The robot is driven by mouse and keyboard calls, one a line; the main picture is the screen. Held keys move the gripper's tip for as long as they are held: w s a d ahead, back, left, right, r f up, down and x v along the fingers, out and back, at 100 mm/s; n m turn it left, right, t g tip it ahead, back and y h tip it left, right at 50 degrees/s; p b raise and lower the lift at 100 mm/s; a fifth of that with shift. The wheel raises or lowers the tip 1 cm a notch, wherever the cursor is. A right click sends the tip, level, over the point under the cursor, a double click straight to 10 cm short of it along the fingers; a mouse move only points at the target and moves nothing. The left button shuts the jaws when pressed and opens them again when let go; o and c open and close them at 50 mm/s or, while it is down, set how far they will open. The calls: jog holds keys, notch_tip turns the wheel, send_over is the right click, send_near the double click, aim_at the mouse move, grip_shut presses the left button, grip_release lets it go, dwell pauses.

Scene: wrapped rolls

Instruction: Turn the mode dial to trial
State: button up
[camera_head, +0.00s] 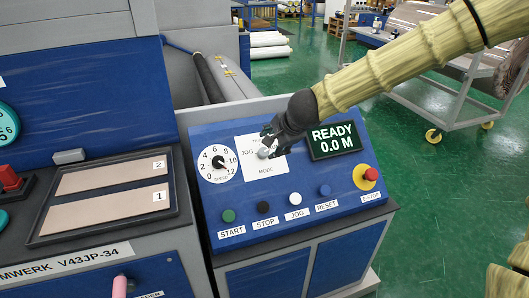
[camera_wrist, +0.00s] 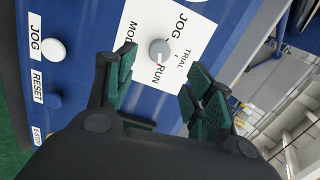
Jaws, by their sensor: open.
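The grey mode dial (camera_wrist: 160,49) sits on a white plate marked JOG, TRIAL and RUN in the wrist view. Its pale pointer mark appears to face RUN. In the head view the dial (camera_head: 263,153) shows as a small grey knob, partly hidden by my gripper (camera_head: 270,143). My gripper also shows in the wrist view (camera_wrist: 162,68), its dark green pads open on either side of the dial. The pads look apart from the dial, with a gap on both sides. Exact depth over the dial is hard to tell.
The blue panel (camera_head: 225,243) also bears a speed dial (camera_head: 217,163), a READY 0.0 M display (camera_head: 334,139), and a red emergency stop (camera_head: 369,174). A row of buttons with START (camera_head: 229,215) and RESET (camera_head: 324,190) runs below. A wheeled cart (camera_head: 436,100) stands behind right.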

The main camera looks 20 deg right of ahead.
aim_at(265, 151)
jog(key=shift+b+x, duration=0.45)
jog(key=shift+x, duration=4.25)
jog(key=c, duration=1)
